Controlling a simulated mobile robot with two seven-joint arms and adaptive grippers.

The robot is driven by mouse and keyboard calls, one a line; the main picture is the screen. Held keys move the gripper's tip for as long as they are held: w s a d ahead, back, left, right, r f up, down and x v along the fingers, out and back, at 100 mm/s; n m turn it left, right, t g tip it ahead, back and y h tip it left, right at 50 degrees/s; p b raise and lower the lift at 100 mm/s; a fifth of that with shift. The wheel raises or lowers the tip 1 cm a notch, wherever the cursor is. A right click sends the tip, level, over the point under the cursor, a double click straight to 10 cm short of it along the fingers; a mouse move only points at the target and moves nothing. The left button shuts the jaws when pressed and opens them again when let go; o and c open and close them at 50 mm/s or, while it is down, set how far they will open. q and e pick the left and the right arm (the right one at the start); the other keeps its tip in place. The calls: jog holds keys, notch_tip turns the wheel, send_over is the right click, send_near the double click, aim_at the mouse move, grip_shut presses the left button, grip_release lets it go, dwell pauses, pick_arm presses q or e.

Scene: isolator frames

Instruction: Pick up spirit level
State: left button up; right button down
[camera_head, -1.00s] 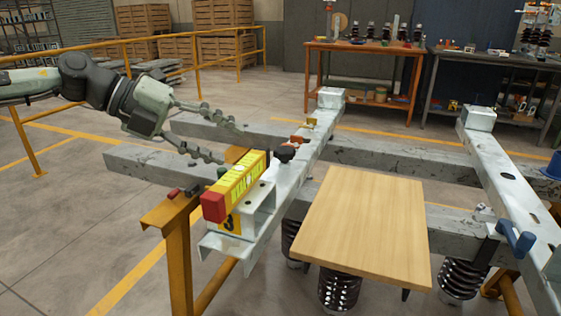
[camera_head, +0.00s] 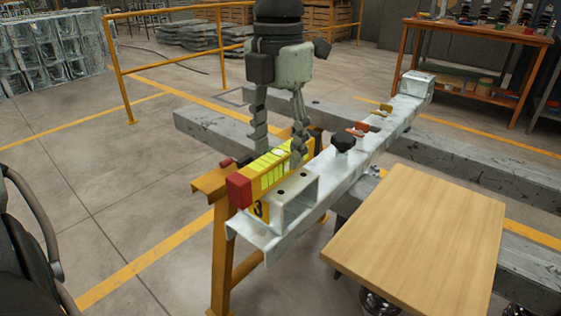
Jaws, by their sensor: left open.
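The spirit level (camera_head: 267,176) is a yellow bar with a red end block facing me. It lies along the left side of the pale metal beam (camera_head: 365,158), near the beam's front end. My left gripper (camera_head: 279,150) is open and points down over the level. One finger is at its left side and the other at its right, near the middle and far part. The fingers hide part of the level. I cannot tell whether they touch it. My right gripper is not in view.
A wooden board (camera_head: 420,240) lies to the right of the beam. A black knob (camera_head: 343,142) and small clamps stand on the beam. An orange stand (camera_head: 222,250) supports the front. A yellow railing (camera_head: 122,75) stands behind. A black curved object (camera_head: 30,245) is at the left edge.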

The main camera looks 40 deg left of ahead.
aim_at(279, 152)
pick_arm(q)
jog(key=shift+w+f, duration=0.1)
jog(key=shift+f, duration=1.45)
jog(key=shift+c, duration=0.4)
grip_shut()
